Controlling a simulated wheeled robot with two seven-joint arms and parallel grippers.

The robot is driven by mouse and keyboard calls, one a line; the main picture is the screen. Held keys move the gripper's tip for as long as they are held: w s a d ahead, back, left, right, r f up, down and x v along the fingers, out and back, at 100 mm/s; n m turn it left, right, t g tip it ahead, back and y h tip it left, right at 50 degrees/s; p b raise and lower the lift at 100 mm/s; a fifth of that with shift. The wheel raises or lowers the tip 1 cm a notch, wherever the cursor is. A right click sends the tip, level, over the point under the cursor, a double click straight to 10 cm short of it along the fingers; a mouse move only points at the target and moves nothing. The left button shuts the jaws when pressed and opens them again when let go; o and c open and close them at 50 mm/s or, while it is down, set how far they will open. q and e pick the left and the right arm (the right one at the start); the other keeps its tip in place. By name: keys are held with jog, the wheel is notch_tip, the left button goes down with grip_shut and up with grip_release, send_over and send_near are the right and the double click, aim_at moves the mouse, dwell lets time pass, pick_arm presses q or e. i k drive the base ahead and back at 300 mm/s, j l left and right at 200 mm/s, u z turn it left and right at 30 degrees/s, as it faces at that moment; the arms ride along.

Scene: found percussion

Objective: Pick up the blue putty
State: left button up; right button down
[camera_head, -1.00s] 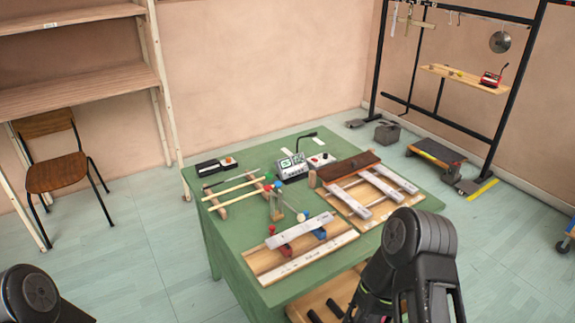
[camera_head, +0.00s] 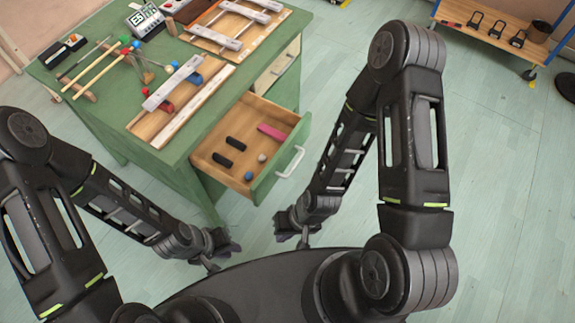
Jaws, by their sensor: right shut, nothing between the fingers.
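A small blue ball (camera_head: 248,176), which looks like the blue putty, lies near the front of the open wooden drawer (camera_head: 215,143) of the green table. A pale ball (camera_head: 262,158) lies close to it. My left gripper (camera_head: 213,266) hangs low in front of my base, outside the drawer and below the blue ball in the picture; its fingers are too small and dark to tell open from shut. My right gripper (camera_head: 304,242) is also low, right of the left one and apart from the drawer. It is shut and holds nothing.
The drawer also holds two black grips (camera_head: 222,159) and a pink block (camera_head: 272,132). Its front has a white handle (camera_head: 291,162). The green table (camera_head: 190,130) carries bar instruments, mallets and a small device (camera_head: 145,18). A wooden cart (camera_head: 500,35) stands at top right. The floor between is clear.

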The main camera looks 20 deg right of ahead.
aim_at(249, 176)
jog(key=z, duration=2.25)
jog(key=k+j, duration=0.2)
jog(key=k, duration=0.2)
jog(key=k+j, duration=0.2)
jog(key=k, duration=0.2)
jog(key=k+j, duration=0.25)
jog(key=k, duration=0.15)
